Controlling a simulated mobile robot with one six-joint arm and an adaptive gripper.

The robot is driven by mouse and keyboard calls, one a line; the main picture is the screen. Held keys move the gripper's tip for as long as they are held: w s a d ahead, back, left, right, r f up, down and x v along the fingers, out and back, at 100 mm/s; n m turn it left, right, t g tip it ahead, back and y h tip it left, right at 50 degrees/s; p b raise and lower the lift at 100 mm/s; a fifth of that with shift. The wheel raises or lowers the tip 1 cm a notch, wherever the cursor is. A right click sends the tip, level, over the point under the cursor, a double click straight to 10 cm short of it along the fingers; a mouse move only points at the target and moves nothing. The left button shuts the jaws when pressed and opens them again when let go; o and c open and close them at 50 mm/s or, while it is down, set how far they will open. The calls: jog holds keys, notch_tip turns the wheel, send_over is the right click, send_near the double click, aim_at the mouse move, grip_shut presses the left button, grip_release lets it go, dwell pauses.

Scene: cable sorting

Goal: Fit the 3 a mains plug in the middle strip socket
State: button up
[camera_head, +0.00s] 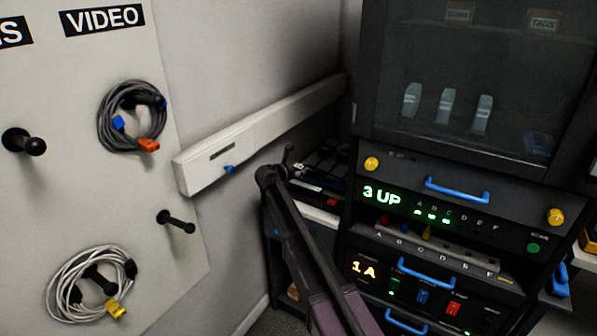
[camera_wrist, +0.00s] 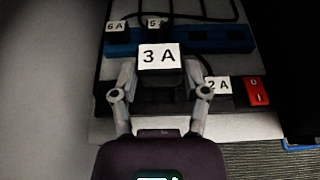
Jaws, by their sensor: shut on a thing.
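My gripper (camera_wrist: 160,88) is shut on the black mains plug labelled 3 A (camera_wrist: 158,57), one finger on each side. In the wrist view the plug is over a dark power strip with a red switch (camera_wrist: 258,91). A plug labelled 2 A (camera_wrist: 219,86) is on this strip, between the held plug and the switch. The socket under the held plug is hidden, so I cannot tell whether its pins are in. In the head view my gripper (camera_head: 288,165) is at the shelf by the wall, small and dark; the strip's red switch (camera_head: 331,202) shows to its right.
A blue strip (camera_wrist: 208,41) lies behind, with a plug labelled 6 A (camera_wrist: 116,31) and another partly hidden plug. Dark cables loop at the back. A white wall trunking (camera_head: 250,130) is close by at the left. The equipment rack (camera_head: 450,205) stands at the right.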

aim_at(296, 193)
jog(key=shift+f, duration=0.15)
jog(key=shift+f+b, duration=2)
jog(key=shift+b, duration=0.15)
jog(key=shift+f+b, duration=1.5)
dwell(2.9)
dwell(0.3)
jog(key=o, duration=1.3)
jog(key=shift+c, duration=0.2)
jog(key=shift+r, duration=0.15)
